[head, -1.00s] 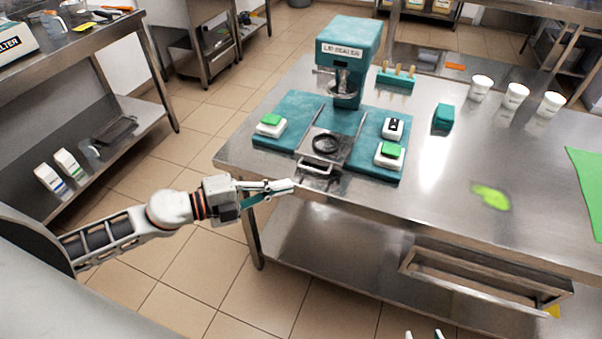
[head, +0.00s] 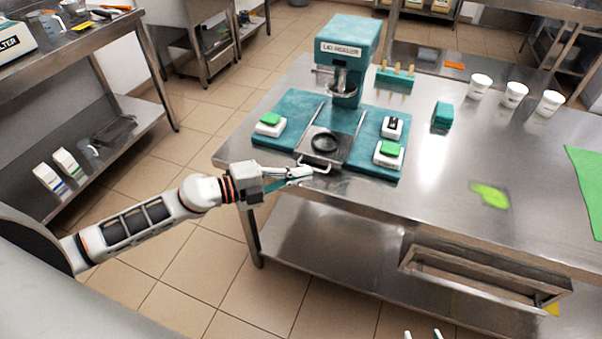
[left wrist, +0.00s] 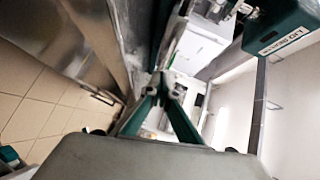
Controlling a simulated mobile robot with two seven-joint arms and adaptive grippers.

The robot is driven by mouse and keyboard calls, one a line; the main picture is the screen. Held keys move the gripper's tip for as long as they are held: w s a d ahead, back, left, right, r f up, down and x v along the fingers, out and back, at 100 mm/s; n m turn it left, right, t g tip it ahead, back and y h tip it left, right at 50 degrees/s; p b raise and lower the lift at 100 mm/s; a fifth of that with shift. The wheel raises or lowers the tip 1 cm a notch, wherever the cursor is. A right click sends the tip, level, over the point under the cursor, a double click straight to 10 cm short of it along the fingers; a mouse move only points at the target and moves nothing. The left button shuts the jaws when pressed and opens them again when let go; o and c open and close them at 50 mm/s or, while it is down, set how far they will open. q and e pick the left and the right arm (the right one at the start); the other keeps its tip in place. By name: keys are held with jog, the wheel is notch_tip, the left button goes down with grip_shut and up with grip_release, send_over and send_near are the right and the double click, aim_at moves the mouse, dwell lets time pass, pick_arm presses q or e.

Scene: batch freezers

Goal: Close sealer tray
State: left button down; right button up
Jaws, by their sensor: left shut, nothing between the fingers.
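The lid sealer (head: 345,60) is a teal machine on a teal base on the steel table. Its metal tray (head: 338,158), with a dark ring, is slid out toward the front edge, and its bar handle (head: 322,171) faces me. My left gripper (head: 310,174) is shut and empty, its tips at the handle; contact cannot be told. In the left wrist view its fingers (left wrist: 162,84) meet in front of the bright table area, with the sealer head (left wrist: 282,30) at upper right. Only two separated tips of my right gripper (head: 422,334) show at the bottom edge.
Green-topped button boxes (head: 270,124) (head: 389,154) and a black-and-white switch (head: 392,127) flank the tray. A teal block (head: 442,115), white cups (head: 515,94) and a green patch (head: 490,195) lie farther right. The steel table (head: 440,185) has free room at its front.

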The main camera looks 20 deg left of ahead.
aim_at(318, 143)
pick_arm(q)
jog(key=w, duration=0.6)
jog(key=w+b, duration=0.1)
jog(key=w, duration=0.6)
jog(key=shift+w+d+f, duration=0.1)
jog(key=shift+d, duration=0.1)
jog(key=shift+w, duration=0.25)
jog(key=shift+a+r, duration=0.1)
jog(key=shift+r, duration=0.15)
pick_arm(e)
jog(key=shift+w, duration=0.25)
pick_arm(q)
jog(key=shift+r, duration=0.1)
pick_arm(e)
jog(key=shift+d, duration=0.1)
jog(key=shift+s, duration=0.1)
